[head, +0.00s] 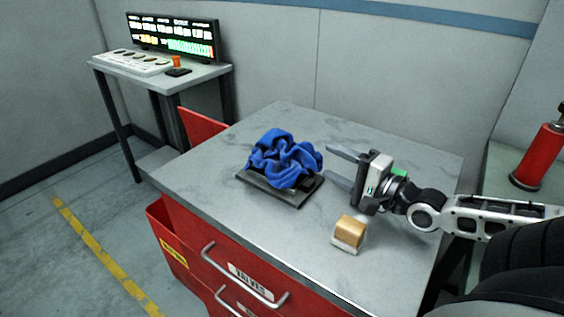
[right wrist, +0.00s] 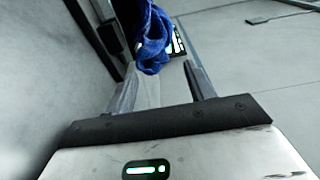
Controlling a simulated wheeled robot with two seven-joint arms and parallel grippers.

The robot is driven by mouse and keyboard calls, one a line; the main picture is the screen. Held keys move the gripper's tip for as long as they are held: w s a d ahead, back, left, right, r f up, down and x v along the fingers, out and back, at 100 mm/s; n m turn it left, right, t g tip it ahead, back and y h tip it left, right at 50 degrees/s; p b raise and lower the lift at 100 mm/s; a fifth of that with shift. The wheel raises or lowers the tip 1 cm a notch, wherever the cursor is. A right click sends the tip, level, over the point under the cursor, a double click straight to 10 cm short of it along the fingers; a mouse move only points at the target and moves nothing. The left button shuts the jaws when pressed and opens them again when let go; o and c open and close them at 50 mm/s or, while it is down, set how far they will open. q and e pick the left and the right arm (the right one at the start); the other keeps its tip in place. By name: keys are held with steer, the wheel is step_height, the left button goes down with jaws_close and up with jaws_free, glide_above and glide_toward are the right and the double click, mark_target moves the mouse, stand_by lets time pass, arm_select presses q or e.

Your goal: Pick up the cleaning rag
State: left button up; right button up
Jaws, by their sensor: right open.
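The cleaning rag (head: 284,158) is a crumpled blue cloth. It lies in a heap on a dark flat tray (head: 268,191) on the grey worktop. My right gripper (head: 341,167) is open, to the right of the rag, with its fingers pointing left toward it. No cloth shows between the fingers in the head view. In the right wrist view the rag (right wrist: 152,35) shows beyond the finger area, near the top. My left gripper is not in view.
The grey worktop (head: 210,178) tops a red drawer cabinet. A tan block on a pale base (head: 349,232) stands near the front, below my right gripper. A red cylinder (head: 538,157) stands at the right. A side table with a lit display (head: 172,37) is at the back left.

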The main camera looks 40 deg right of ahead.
mark_target(308, 152)
steer(key=shift+w+a+f, duration=0.1)
steer(key=shift+w+f, duration=0.15)
steer(key=shift+w, duration=0.15)
steer(key=shift+w+a+b, duration=0.1)
steer(key=shift+w+a, duration=0.05)
steer(key=shift+w, duration=0.95)
steer(key=shift+w+a+b, duration=0.15)
steer(key=shift+w+a, duration=0.05)
steer(key=shift+w, duration=0.95)
steer(key=shift+w+a+b, duration=0.1)
steer(key=shift+w+a, duration=0.05)
steer(key=shift+w, duration=0.95)
steer(key=c, duration=0.6)
